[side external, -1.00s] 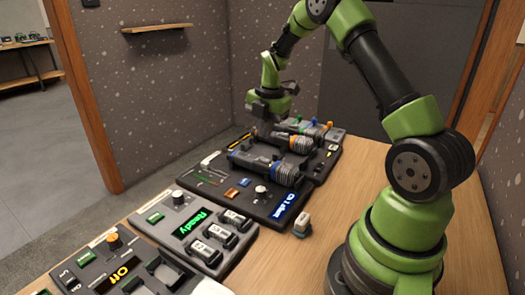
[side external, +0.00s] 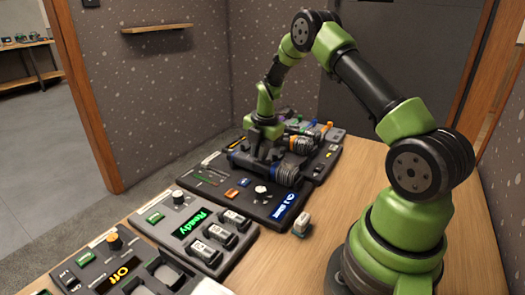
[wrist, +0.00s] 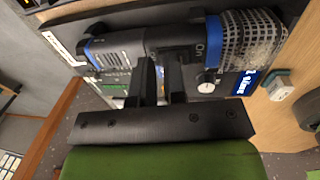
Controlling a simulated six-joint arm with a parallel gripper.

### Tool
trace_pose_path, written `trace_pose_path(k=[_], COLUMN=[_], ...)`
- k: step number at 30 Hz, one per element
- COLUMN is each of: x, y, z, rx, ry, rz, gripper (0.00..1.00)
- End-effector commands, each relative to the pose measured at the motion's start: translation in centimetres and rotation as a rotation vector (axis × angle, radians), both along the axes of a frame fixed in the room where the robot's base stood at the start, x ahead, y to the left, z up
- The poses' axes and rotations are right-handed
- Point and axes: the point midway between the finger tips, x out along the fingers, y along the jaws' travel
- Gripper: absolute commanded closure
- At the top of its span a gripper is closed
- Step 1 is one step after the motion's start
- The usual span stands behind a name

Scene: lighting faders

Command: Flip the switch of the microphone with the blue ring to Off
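The microphone with the blue ring (side external: 287,175) lies on its side on the dark console. My gripper (side external: 262,158) is down at the middle of this microphone's body. In the wrist view the two fingers of my gripper (wrist: 162,72) stand close together with a narrow gap, their tips at the body left of the marks.
Other microphones, including one with an orange part (side external: 326,128), lie just behind. A blue-lit display (side external: 283,206) and a white knob (side external: 261,190) are in front. A small white-topped block (side external: 303,222) stands on the table. A panel reading "Ready" (side external: 191,222) is front left.

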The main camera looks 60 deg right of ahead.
Motion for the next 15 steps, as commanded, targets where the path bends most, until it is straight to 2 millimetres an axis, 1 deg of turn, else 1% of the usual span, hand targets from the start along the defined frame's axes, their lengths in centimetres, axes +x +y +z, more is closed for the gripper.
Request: trace_pose_path(k=[1, 8, 15], x=[-0.2, -0.4, -1.6], y=[0.0, 0.1, 0.1], z=[-0.9, -0.9, -0.8], rx=[0.000, 0.001, 0.002], ry=[0.011, 0.014, 0.017], rz=[0.008, 0.009, 0.009], gripper=[1.00, 1.00, 1.00])
